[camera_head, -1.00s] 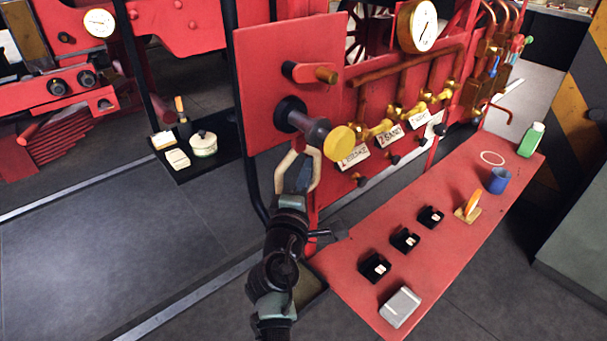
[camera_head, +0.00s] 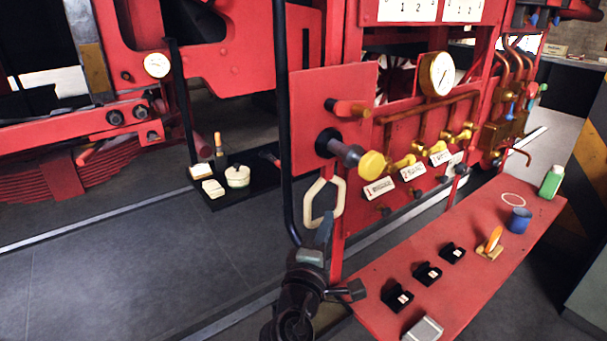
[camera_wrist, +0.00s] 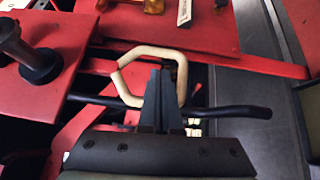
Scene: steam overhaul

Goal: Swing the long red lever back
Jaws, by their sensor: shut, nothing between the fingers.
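My gripper (camera_head: 326,235) is in the lower middle, shut and empty. Its dark fingers also show in the wrist view (camera_wrist: 161,98). A cream, six-sided loop (camera_head: 311,209) is just above the fingertips; in the wrist view the fingers overlap it, and I cannot tell whether they touch. I cannot tell for sure which red part is the long red lever. A short red handle with a copper-coloured end (camera_head: 348,107) sticks out of the red panel (camera_head: 310,85), above and apart from my gripper.
A black rail (camera_head: 284,120) runs down beside the panel, close to my gripper. A red bench (camera_head: 470,272) at right carries black boxes, a blue cup (camera_head: 518,221) and a green bottle (camera_head: 551,182). A black tray (camera_head: 245,192) lies at left. The floor (camera_head: 110,260) is clear at left.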

